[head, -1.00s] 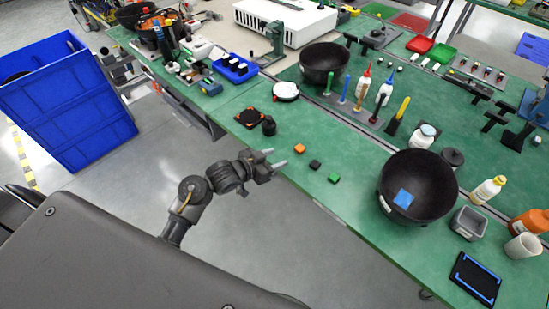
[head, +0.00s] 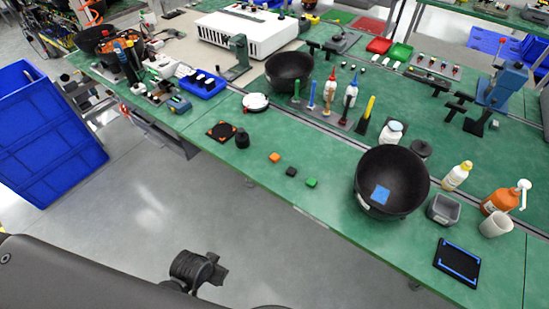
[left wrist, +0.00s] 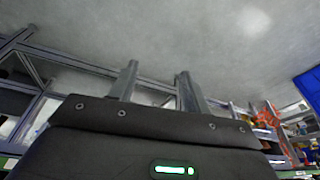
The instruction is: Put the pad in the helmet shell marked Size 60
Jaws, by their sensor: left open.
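A black, bowl-like helmet shell (head: 374,160) stands open side up near the table's front edge. A flat blue square, which looks like a pad (head: 380,194), lies inside it. A second black helmet shell (head: 275,69) stands farther back and looks empty. The size markings cannot be read. My left arm shows low in the head view, off the table's front edge, well away from both shells. My left gripper (left wrist: 156,72) is open and empty in the left wrist view, with bare floor beyond its fingers. My right gripper is not in view.
Small orange (head: 274,157), black (head: 291,171) and green (head: 312,182) blocks lie left of the near shell. A grey bin (head: 443,211), bottles and a blue-edged black tray (head: 457,264) stand to its right. A blue crate (head: 45,135) stands at the left.

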